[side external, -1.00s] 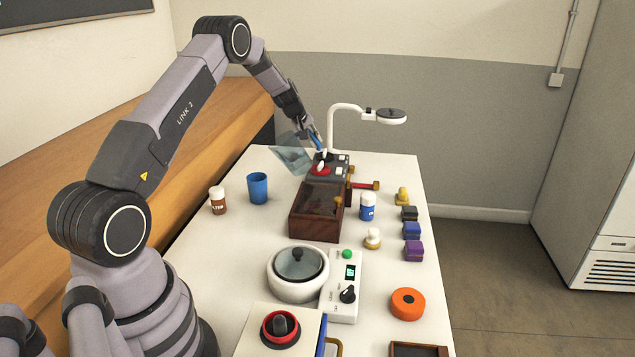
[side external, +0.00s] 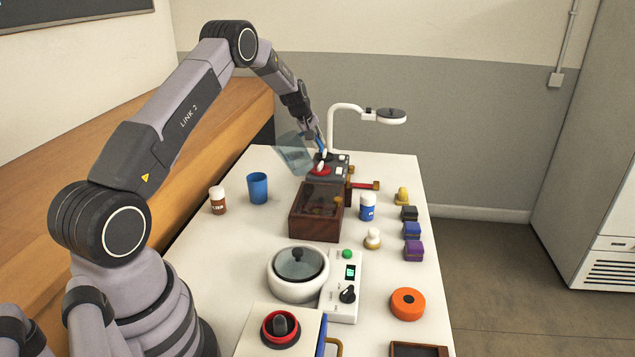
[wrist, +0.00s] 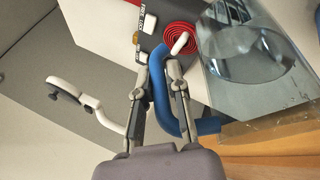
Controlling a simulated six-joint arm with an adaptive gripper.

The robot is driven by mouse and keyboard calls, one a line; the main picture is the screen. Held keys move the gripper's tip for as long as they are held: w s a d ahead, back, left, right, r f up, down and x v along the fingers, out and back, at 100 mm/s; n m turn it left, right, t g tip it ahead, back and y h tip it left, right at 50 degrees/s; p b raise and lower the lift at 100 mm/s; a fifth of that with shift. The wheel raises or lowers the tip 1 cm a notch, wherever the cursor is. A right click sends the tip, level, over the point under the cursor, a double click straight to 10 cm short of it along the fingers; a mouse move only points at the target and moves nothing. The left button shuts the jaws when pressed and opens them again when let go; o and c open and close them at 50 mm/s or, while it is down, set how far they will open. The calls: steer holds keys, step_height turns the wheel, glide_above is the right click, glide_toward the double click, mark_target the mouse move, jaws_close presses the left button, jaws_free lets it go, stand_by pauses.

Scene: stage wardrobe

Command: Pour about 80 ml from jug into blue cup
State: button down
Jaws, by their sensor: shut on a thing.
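The jug (side external: 293,155) is clear with a blue handle. It is held tilted above the far end of the table, and it also shows in the wrist view (wrist: 245,75). My gripper (side external: 317,130) is shut on the jug's blue handle (wrist: 160,95); its fingers show on both sides of the handle in the wrist view (wrist: 157,72). The blue cup (side external: 257,188) stands upright on the white table, nearer the camera and to the left of the jug. The cup's inside and the jug's liquid level cannot be made out.
A brown-labelled bottle (side external: 217,200) stands left of the cup. A dark wooden box (side external: 316,225) stands to its right. Behind the box is a dark panel with a red coil (side external: 320,171). A white lamp (side external: 345,108) rises at the back.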

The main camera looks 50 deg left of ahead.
steer(key=shift+w+d+f+m+g+y+b, duration=0.15)
steer(key=shift+w+d+f+g+y+b, duration=0.15)
steer(key=shift+w+f+g+y, duration=0.3)
steer(key=shift+w+d+f+m+g+y+b, duration=0.25)
steer(key=shift+w+g+b, duration=0.15)
steer(key=shift+g, duration=0.4)
steer(key=shift+w+d+f+m+g+y+b, duration=0.1)
steer(key=shift+w+d+f+g+y+b, duration=0.25)
steer(key=shift+w+g, duration=0.3)
steer(key=shift+s, duration=0.1)
